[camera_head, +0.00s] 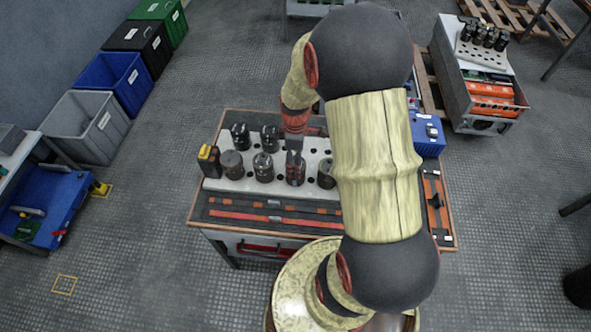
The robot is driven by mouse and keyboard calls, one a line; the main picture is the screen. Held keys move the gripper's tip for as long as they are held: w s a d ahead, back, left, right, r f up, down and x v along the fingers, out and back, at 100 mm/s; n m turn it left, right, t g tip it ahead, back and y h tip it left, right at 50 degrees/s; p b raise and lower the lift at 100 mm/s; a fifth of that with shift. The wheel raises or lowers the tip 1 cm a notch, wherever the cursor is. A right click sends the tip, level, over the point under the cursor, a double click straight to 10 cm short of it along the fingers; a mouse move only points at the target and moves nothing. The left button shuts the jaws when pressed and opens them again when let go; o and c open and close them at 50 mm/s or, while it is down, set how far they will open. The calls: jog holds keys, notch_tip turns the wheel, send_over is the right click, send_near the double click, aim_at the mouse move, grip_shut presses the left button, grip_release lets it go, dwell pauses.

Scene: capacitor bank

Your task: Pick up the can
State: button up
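Several dark, can-like cylinders stand upright in two rows on a light perforated board (217,185) on the workbench. One dark can with reddish marks (295,173) stands in the front row, directly below my gripper (294,147) in the picture. Other cans are a grey-brown one (232,165), a dark one with a light top (263,168), two black ones at the back (240,136) and (270,138), and one (326,174) partly behind my arm. My gripper points down, small and dark. I cannot tell whether its fingers are open or touch the can.
A yellow-black device (208,160) stands at the board's left end. Long tools lie in the bench's dark front tray (225,203). My arm hides the bench's right middle. A blue box (428,136) stands at right. Coloured crates (113,80) line the left wall; floor between is clear.

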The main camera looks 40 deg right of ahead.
aim_at(292, 182)
notch_tip(292, 182, down, 7)
jog(key=b, duration=0.3)
jog(key=shift+s+a+f, duration=0.15)
jog(key=shift+c, duration=0.2)
jog(key=c, duration=1.7)
